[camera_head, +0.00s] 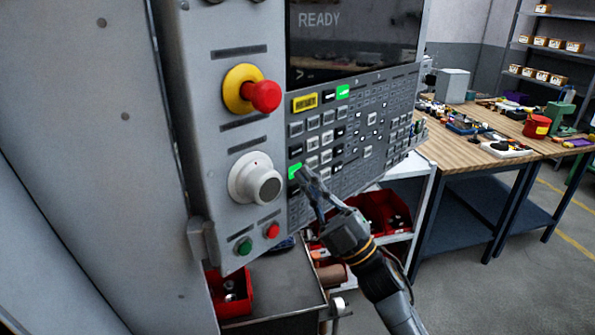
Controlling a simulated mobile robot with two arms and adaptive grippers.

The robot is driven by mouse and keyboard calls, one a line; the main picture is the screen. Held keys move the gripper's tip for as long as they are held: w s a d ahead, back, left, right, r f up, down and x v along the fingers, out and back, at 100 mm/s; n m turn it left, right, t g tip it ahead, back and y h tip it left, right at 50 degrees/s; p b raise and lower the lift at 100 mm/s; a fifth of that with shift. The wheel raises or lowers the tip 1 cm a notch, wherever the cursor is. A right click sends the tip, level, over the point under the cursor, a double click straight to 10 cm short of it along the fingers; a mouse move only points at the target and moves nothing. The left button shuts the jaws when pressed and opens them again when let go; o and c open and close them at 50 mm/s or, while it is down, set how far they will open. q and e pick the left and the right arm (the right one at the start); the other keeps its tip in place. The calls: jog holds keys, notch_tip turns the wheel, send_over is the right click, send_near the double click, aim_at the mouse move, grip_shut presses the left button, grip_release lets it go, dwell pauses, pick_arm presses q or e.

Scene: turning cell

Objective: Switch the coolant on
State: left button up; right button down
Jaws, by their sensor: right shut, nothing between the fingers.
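The machine's control panel (222,141) fills the middle of the head view. Its keypad (345,130) has rows of small keys, too small to read. One key at the lower left of the keypad is lit green (294,171), and another lit green key (343,92) is in the top row. My right gripper (301,174) is shut and empty, its fingertips at the lower lit key; I cannot tell whether they touch it. The fingers hide some keys around it. The screen (350,38) reads READY. My left gripper is not in view.
A red emergency stop (264,96), a grey rotary knob (263,187), a green button (244,246) and a red button (272,230) are left of the keypad. A cart with red bins (236,296) stands below. A cluttered wooden workbench (460,151) is at right.

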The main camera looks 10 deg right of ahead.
jog(key=shift+s+d, duration=0.4)
jog(key=shift+s, duration=0.2)
jog(key=s+d, duration=0.1)
jog(key=s, duration=0.1)
jog(key=s+d, duration=0.1)
jog(key=s, duration=0.1)
jog(key=shift+s+d, duration=0.1)
jog(key=shift+d, duration=0.25)
dwell(0.4)
